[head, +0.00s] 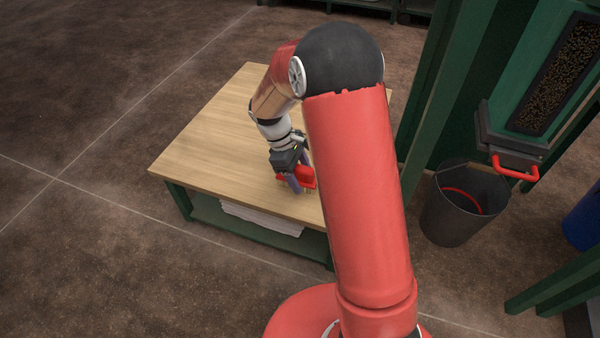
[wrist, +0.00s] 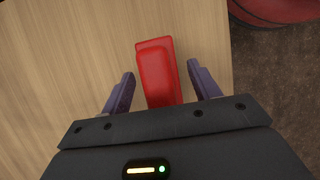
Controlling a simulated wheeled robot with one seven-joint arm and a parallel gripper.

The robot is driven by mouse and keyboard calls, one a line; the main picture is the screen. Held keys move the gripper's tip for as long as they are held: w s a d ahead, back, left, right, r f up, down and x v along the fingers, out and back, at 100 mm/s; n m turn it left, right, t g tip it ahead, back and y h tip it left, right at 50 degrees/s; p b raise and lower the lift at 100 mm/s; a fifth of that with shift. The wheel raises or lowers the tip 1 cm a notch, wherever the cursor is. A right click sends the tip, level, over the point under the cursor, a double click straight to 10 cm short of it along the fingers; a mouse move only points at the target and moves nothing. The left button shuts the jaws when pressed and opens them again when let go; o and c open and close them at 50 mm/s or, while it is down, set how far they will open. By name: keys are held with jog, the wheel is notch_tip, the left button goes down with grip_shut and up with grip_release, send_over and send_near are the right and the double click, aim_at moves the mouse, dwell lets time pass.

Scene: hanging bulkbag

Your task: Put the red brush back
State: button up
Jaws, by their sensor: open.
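The red brush (head: 308,178) is on the wooden table top near its front right edge, with pale bristles facing down. It also shows in the wrist view as a red block (wrist: 157,70), its near end hidden by my gripper's body. My gripper (wrist: 163,84) is open, with one purple finger on each side of the brush and a visible gap to each. In the head view, my gripper (head: 294,182) points down at the brush, and my arm hides part of the table beside it.
The wooden table (head: 215,130) is otherwise bare where visible, with white sheets (head: 262,218) on its lower shelf. A dark bucket (head: 463,205) stands on the floor to the right. Above it is a green hopper (head: 540,75) with a red handle (head: 516,172).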

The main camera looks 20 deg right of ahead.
jog(key=p+v, duration=0.2)
jog(key=v, duration=0.9)
jog(key=shift+r+p, duration=0.1)
jog(key=shift+p, duration=0.3)
jog(key=shift+a+r, duration=0.1)
jog(key=shift+r, duration=0.6)
jog(key=s+d+r+m+t+y, duration=0.1)
jog(key=s+r+m+t, duration=0.3)
jog(key=s, duration=0.8)
jog(key=s+d+r+m+t+y, duration=0.2)
jog(key=s+r+m+t, duration=0.2)
jog(key=s, duration=0.8)
notch_tip(320, 180, up, 4)
jog(key=m, duration=0.2)
jog(key=shift+s+m+y, duration=0.15)
jog(key=shift+m+y, duration=0.25)
jog(key=shift+r, duration=0.15)
